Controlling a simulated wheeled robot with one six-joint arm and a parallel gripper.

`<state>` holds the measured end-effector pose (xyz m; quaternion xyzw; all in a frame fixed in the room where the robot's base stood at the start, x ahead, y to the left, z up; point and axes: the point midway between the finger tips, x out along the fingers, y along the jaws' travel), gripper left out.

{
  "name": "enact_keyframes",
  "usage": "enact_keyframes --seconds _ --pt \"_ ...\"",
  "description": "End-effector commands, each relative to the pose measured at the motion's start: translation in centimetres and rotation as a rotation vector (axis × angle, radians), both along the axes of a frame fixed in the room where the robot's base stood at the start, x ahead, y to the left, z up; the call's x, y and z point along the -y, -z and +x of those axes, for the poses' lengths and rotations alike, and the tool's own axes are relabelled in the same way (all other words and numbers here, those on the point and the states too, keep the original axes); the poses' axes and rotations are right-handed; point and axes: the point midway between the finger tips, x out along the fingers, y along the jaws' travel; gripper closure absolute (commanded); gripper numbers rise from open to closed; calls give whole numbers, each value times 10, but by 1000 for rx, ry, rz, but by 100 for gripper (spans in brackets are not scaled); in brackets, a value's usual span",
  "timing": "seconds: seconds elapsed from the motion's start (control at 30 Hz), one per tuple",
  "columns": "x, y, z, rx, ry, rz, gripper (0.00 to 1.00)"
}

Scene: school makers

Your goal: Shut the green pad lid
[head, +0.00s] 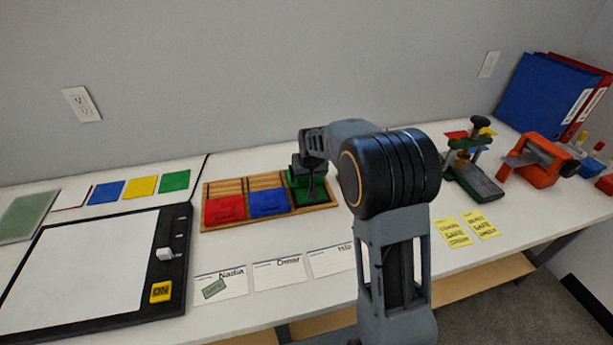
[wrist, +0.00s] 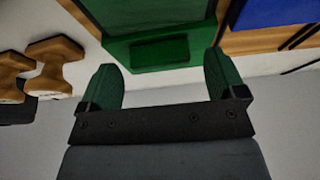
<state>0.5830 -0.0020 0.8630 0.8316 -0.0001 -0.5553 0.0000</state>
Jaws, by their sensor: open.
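The green pad (head: 322,198) is at the right end of a wooden tray (head: 215,219), next to a blue pad (head: 268,202) and a red pad (head: 224,208). My gripper (head: 309,193) is over it and hides much of it in the head view. In the wrist view a green panel (wrist: 198,48) with a raised darker green block (wrist: 160,54) shows just beyond my gripper (wrist: 162,78). My fingers are wide apart with nothing between them. I cannot tell the lid's exact angle, or whether a finger touches it.
Wooden-handled pieces (wrist: 57,53) are at the left of the wrist view. Name cards (head: 279,273) lie in front of the tray, and a black-framed board (head: 85,268) lies left. A green press (head: 473,180) and an orange tool (head: 538,168) stand right.

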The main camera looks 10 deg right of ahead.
Motion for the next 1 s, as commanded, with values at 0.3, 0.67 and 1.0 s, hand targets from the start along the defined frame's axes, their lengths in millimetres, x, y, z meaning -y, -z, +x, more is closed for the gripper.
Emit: enact_keyframes --seconds 0.3,0.67,1.0 --pt "0 10 4 -1 0 0 11" --pt "0 10 4 -1 0 0 28" --pt "0 10 4 -1 0 0 60"
